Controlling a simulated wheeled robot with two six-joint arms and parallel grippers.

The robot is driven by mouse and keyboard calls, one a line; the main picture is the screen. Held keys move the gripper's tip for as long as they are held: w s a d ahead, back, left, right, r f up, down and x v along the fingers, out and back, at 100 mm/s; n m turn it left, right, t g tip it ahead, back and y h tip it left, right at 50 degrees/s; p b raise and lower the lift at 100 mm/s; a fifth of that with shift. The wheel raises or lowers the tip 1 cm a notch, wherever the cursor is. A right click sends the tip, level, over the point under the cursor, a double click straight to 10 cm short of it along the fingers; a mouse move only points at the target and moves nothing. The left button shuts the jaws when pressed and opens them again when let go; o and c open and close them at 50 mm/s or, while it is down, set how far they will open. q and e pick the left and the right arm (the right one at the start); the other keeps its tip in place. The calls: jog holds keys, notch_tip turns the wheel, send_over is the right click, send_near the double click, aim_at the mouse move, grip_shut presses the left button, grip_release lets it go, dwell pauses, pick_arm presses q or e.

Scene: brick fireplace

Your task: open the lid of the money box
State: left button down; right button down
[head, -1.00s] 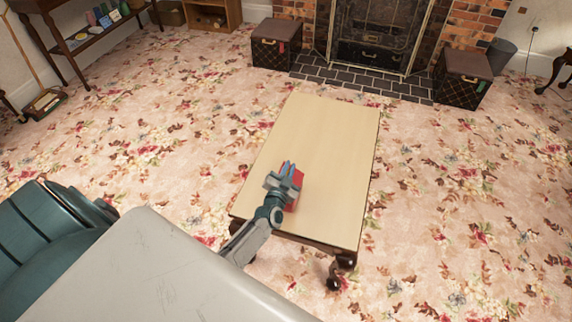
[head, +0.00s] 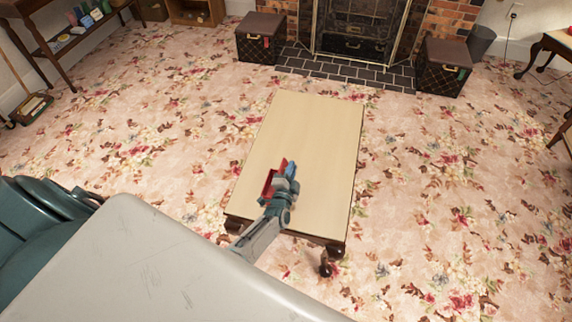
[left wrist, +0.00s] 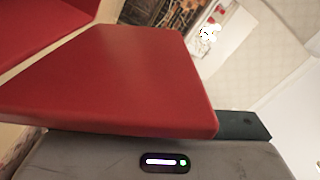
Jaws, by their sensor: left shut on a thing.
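The red money box (head: 268,184) sits on the pale wooden table, near its front end. My left gripper (head: 289,171) is at the box's right side and partly hides it. In the left wrist view a large flat red panel, which looks like the lid (left wrist: 125,85), lies across the gripper, with a dark fingertip (left wrist: 243,124) showing past its right edge. The gripper is shut on this panel. Another red part of the box (left wrist: 45,25) shows at upper left, at an angle to the panel, so the lid looks raised. My right gripper is not in view.
The rest of the table top (head: 310,125) is bare. Two dark chests (head: 262,38) (head: 444,66) flank the brick fireplace beyond it. Flowered carpet around the table is largely clear.

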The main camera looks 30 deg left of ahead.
pick_arm(q)
jog(key=shift+w+d+f+m, duration=0.15)
jog(key=shift+d+f+m, duration=0.15)
jog(key=shift+d+m, duration=0.55)
jog(key=shift+w+d+f+m, duration=0.1)
jog(key=shift+d+f+m, duration=0.35)
jog(key=shift+m, duration=0.75)
jog(key=shift+w+d+f+m, duration=0.2)
jog(key=shift+d+m, duration=0.5)
jog(key=shift+m, duration=0.35)
jog(key=shift+s, duration=0.1)
jog(key=c, duration=1.5)
grip_release()
jog(key=p+v, duration=0.1)
jog(key=v, duration=0.9)
jog(key=shift+s+d, duration=0.1)
jog(key=shift+s, duration=0.15)
